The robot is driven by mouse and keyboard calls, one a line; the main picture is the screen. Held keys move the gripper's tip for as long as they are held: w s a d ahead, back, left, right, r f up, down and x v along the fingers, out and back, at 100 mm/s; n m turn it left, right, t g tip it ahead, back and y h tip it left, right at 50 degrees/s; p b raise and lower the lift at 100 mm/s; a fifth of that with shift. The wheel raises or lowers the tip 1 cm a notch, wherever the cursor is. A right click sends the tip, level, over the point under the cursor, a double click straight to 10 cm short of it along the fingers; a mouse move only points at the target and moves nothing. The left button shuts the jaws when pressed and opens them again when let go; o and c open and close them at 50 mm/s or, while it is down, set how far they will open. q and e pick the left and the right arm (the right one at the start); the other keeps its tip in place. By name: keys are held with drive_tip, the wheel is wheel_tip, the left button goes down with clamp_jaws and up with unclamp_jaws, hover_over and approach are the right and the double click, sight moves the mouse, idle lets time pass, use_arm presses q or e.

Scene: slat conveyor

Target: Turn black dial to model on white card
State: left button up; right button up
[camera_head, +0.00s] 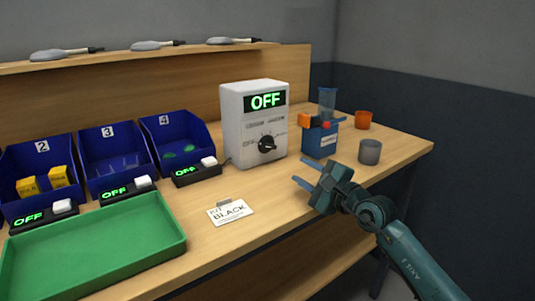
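The black dial (266,144) is on the front of a white box (239,131) whose screen reads OFF in green. Small printed labels surround the dial; most are too small to read. The white card (231,213) lies flat on the table in front of the box, and its large print reads BLACK. My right gripper (304,183) is at the table's front edge, right of the card and in front of the box. Its blue fingers point left, apart from each other with nothing between them. My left gripper is not in view.
Blue bins (113,174) numbered 2, 3 and 4 stand at left, with small OFF displays before them. A green tray (180,240) lies in front. A blue container (320,142), grey cup (370,152) and orange cup (363,119) stand right of the box.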

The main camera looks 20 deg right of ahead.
sight(270, 147)
drive_tip(key=shift+w+d+r+n, duration=0.15)
drive_tip(key=shift+w+d+n, duration=0.35)
drive_tip(key=shift+w, duration=0.4)
drive_tip(key=b+x, duration=0.2)
drive_tip(key=x, duration=1)
drive_tip(key=shift+w+a+r, duration=0.1)
drive_tip(key=shift+w+a, duration=0.05)
drive_tip(key=shift+w, duration=0.2)
drive_tip(key=shift+c, duration=0.4)
clamp_jaws()
